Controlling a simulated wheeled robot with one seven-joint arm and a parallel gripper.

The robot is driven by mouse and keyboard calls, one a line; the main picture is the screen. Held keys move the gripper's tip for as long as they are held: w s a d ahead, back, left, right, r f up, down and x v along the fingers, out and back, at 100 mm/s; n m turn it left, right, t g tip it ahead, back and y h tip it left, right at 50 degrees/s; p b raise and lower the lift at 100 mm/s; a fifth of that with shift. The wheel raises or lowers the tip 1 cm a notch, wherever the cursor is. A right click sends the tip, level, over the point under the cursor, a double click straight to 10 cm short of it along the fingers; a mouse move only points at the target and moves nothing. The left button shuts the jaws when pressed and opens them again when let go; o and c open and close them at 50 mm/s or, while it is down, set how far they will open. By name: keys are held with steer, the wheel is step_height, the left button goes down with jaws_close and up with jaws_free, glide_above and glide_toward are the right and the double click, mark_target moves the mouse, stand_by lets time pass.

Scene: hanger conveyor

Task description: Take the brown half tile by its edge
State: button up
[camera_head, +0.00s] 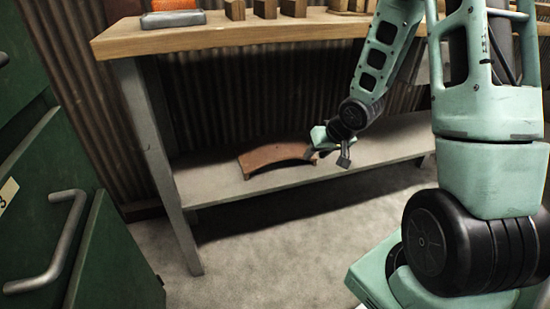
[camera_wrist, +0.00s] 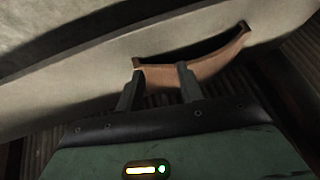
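The brown half tile (camera_head: 275,156) lies on the low grey shelf under the workbench, arched side up. It also shows in the wrist view (camera_wrist: 215,67), just beyond the fingertips. My gripper (camera_head: 329,155) is at the tile's right end in the head view, low over the shelf. In the wrist view my gripper (camera_wrist: 160,68) has its two fingers apart, with the tile's near end showing between and past their tips. I cannot tell whether the fingers touch the tile or straddle its edge.
The low shelf (camera_head: 375,148) is clear on both sides of the tile. The wooden workbench top (camera_head: 220,35) overhangs it, carrying wooden blocks (camera_head: 265,9) and an orange object (camera_head: 174,5). A grey bench leg (camera_head: 160,170) and green drawers (camera_head: 45,200) stand at left.

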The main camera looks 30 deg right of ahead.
steer(key=d+f+m+t+y, duration=0.2)
steer(key=d+f+y, duration=0.1)
steer(key=f, duration=0.1)
steer(key=m+t+y, duration=0.5)
steer(key=t, duration=0.1)
glide_toward(284, 159)
steer(key=b+x, duration=0.5)
steer(key=b, duration=0.1)
steer(key=shift+w+a+b, duration=0.1)
steer(key=shift+w+b, duration=0.1)
steer(key=shift+b, duration=0.1)
steer(key=b+x, duration=0.4)
steer(key=shift+f, duration=0.35)
steer(key=shift+w+a, duration=0.2)
steer(key=shift+w, duration=0.15)
steer(key=shift+w+a+r, duration=0.1)
steer(key=shift+w+r, duration=0.1)
steer(key=shift+r, duration=0.1)
jaws_close()
